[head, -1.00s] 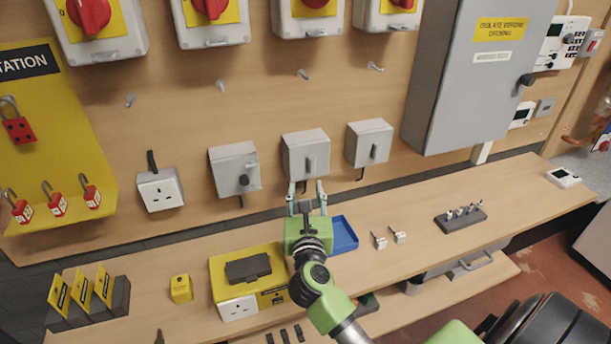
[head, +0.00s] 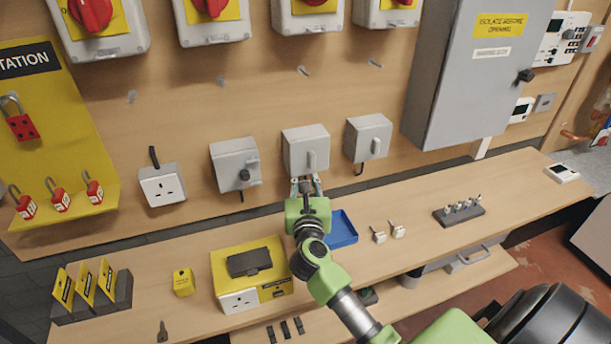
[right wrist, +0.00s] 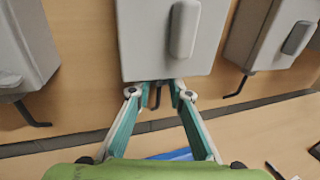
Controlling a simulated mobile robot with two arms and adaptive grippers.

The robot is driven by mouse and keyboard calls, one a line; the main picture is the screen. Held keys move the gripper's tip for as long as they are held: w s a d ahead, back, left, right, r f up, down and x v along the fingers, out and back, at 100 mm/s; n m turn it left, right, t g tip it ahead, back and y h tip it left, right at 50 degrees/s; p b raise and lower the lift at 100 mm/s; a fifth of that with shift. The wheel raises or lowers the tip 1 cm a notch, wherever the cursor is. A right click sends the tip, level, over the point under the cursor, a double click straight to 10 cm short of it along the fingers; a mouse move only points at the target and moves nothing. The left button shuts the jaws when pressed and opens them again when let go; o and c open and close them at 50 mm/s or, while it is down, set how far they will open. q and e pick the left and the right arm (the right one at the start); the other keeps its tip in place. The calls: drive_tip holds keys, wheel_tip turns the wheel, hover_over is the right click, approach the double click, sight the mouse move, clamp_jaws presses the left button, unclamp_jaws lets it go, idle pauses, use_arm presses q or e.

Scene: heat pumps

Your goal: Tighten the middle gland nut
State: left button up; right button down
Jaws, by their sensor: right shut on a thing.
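Three grey boxes hang in a row on the wooden wall, and the middle box (head: 305,150) has a lever on its front. It fills the top centre of the right wrist view (right wrist: 150,40). My right gripper (head: 306,182) is directly under this box, fingers pointing up at its underside. In the right wrist view, its fingertips (right wrist: 158,92) stand on either side of a short dark cable (right wrist: 156,98) below the box. The gripper is shut on the middle gland nut, which is mostly hidden between the fingertips. My left gripper is not in view.
The left grey box (head: 235,165) and right grey box (head: 368,137) flank the middle one, with cables below. On the bench are a blue tray (head: 342,231), a yellow unit (head: 231,295) and small white parts (head: 397,231). A tall grey cabinet (head: 463,75) stands out at right.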

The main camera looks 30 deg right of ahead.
drive_tip(key=shift+s+d+n+t+y+p, duration=0.15)
drive_tip(key=shift+n+t+y+p, duration=0.3)
drive_tip(key=shift+n+y+p, duration=0.7)
drive_tip(key=shift+w+d+n+t+y+p, duration=0.15)
drive_tip(key=shift+n+t+y+p, duration=0.45)
drive_tip(key=shift+y, duration=1)
drive_tip(key=shift+s+d+n+t+y+p, duration=0.2)
drive_tip(key=shift+n+y+p, duration=0.45)
drive_tip(key=shift+n+y, duration=0.55)
drive_tip(key=shift+y, duration=0.45)
drive_tip(key=c, duration=1.9)
unclamp_jaws()
drive_tip(key=s, duration=1.2)
drive_tip(key=shift+a, duration=0.2)
